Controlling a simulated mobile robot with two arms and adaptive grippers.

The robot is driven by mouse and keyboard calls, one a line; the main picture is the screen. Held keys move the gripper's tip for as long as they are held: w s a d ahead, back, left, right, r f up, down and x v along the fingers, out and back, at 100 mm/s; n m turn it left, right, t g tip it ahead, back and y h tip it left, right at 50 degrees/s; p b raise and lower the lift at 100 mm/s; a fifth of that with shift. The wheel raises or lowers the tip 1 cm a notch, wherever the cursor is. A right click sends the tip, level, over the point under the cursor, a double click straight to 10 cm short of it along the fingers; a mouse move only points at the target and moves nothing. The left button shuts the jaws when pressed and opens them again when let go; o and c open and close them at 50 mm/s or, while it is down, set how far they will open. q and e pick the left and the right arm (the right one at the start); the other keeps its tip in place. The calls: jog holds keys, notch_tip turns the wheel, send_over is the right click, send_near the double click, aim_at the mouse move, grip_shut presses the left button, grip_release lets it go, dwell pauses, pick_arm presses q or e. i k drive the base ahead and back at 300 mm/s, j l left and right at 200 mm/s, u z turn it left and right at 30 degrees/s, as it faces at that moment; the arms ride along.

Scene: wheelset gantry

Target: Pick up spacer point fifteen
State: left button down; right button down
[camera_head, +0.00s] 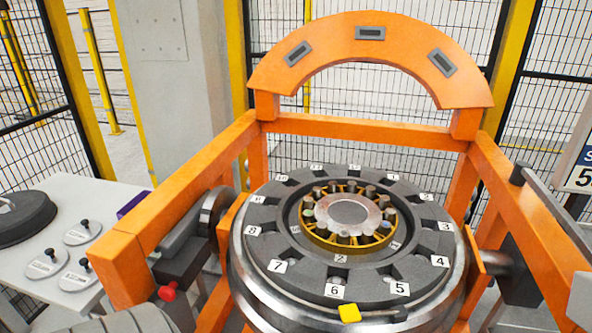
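Three grey discs with upright black knobs stand on a white table at the left, and they look like the spacers. One disc (76,238) is farthest back, a second disc (41,270) is at the left, and a third disc (72,282) is nearest the gantry. Each has a small label, too small to read, so I cannot tell which is point fifteen. Neither of my grippers is in view.
The white table (95,193) also bears a large black round part (22,220). An orange gantry frame (190,180) stands right of it, holding a wheelset (290,307) with numbered positions. A yellow block (349,313) sits at the wheel's front edge. Mesh fencing stands behind.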

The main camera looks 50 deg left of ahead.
aim_at(83, 232)
jog(key=u, duration=1.4)
jog(key=j+u, duration=0.4)
jog(key=i+j+u, duration=0.1)
jog(key=j+u, duration=0.3)
jog(key=i+j+u, duration=0.15)
jog(key=u, duration=0.25)
jog(key=j, duration=0.1)
